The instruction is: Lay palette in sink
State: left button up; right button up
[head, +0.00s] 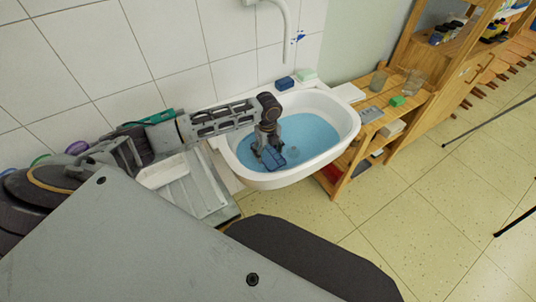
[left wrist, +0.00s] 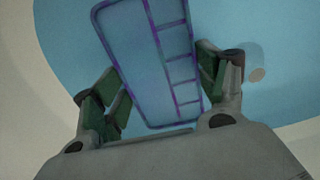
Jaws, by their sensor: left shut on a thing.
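The blue palette (head: 272,158) is at the sink, within the outline of its blue basin in the head view. In the left wrist view the palette (left wrist: 150,50) shows as a tray with purple-edged compartments. My left gripper (head: 266,150) points down into the sink and is shut on the palette; its green-padded fingers (left wrist: 155,95) are on both sides of it. I cannot tell whether the palette touches the basin floor. The white sink (head: 349,128) has a wide rim. My right gripper is not in view.
A blue block (head: 285,83) and a pale green block (head: 306,75) lie on the sink's back ledge. A wooden shelf (head: 345,182) with jars stands right of the sink. A grey ribbed drainboard (head: 196,186) is at its left. The tiled wall is behind.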

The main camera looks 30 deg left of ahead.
pick_arm(q)
jog(key=shift+f, duration=0.8)
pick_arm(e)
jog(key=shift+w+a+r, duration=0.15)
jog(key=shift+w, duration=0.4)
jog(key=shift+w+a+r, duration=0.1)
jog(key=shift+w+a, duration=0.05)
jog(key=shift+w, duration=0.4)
pick_arm(q)
jog(key=shift+f, duration=0.15)
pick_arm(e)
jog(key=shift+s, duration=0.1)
pick_arm(q)
jog(key=o, duration=1)
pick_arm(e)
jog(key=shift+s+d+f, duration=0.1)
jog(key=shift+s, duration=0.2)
